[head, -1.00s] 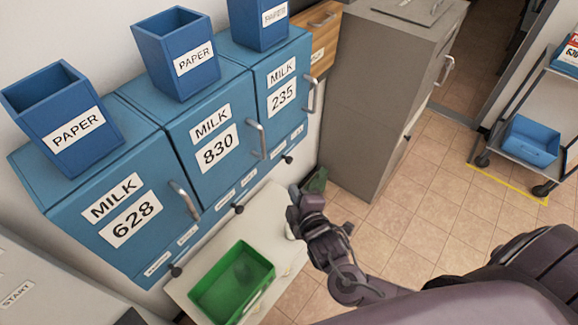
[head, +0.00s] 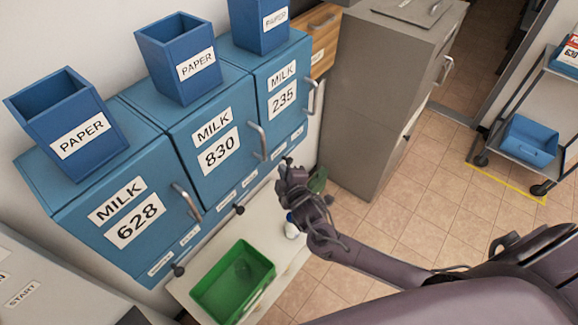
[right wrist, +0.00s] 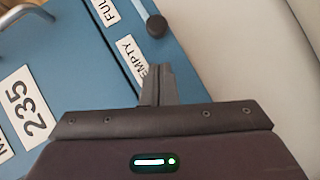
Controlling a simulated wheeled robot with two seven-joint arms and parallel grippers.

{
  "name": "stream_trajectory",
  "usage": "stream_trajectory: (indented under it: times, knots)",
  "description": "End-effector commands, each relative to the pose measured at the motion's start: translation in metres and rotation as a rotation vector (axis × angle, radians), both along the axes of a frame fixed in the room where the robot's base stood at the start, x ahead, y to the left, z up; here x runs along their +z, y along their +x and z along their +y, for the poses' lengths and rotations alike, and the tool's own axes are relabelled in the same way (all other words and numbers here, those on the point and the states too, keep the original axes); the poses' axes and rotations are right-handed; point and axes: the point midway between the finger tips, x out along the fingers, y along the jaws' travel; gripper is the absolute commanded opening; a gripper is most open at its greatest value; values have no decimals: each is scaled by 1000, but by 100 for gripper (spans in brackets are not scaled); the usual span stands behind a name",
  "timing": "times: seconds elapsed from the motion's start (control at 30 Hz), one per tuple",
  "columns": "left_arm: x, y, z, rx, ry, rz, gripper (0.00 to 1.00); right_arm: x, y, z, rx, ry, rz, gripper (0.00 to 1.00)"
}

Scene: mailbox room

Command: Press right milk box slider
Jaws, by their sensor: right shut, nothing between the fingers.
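The right milk box (head: 277,78) is blue with labels MILK and 235 and a metal handle; it is the farthest of the row. Its slider has a black round knob, seen in the right wrist view (right wrist: 157,26) near the FULL and EMPTY labels. My right gripper (head: 288,167) is at the lower front of this box. In the right wrist view its shut, empty fingertips (right wrist: 158,70) overlap the strip beside the EMPTY label, a little below the knob in the picture, with a visible gap. Contact with the box face cannot be told. My left gripper is not in view.
Milk boxes 830 (head: 213,135) and 628 (head: 120,215) stand to the left, with blue PAPER bins on top. Below is a white bench (head: 275,245) with a green tray (head: 233,283) and a small bottle (head: 291,226). A grey cabinet (head: 380,95) stands to the right.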

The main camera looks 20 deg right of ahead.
Motion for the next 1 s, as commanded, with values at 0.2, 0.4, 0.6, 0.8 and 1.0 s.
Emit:
stream_trajectory:
  times: [0.2,0.4,0.6,0.8,1.0]
  knots:
    - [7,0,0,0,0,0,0,-10,13,-19,-2,-3,1,0]
    - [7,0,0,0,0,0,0,-13,15,-22,-1,-2,1,0]
    - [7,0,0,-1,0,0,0,-13,15,-22,-1,-2,1,0]
    - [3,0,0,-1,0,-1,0,-14,27,-43,-3,-5,-1,0]
    - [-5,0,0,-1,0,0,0,-15,45,-74,-3,-5,1,0]
